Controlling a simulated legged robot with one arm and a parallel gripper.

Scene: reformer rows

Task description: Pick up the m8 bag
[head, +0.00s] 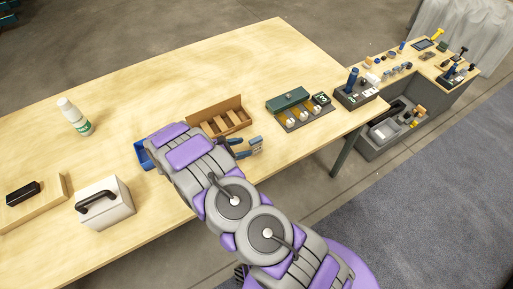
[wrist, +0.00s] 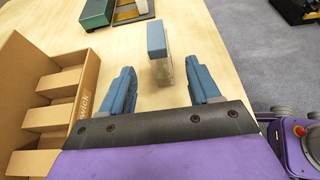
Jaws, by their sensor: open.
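A small clear bag with a blue header (wrist: 157,41) lies on the wooden table, and I take it for the m8 bag; any label on it is too small to read. Its clear part reaches back toward the space between my fingers. In the head view the bag (head: 257,146) is just beyond my fingertips, near the table's front edge. My gripper (wrist: 163,78) is open with two blue fingers, one on each side of the bag's line, and holds nothing. In the head view my gripper (head: 241,148) is partly hidden by my arm.
A cardboard box with compartments (wrist: 45,90) stands close on the left of my gripper; it also shows in the head view (head: 238,103). A green case (head: 287,99) and a parts board (head: 305,117) are farther right. A blue bin (head: 141,154) is partly behind my arm.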

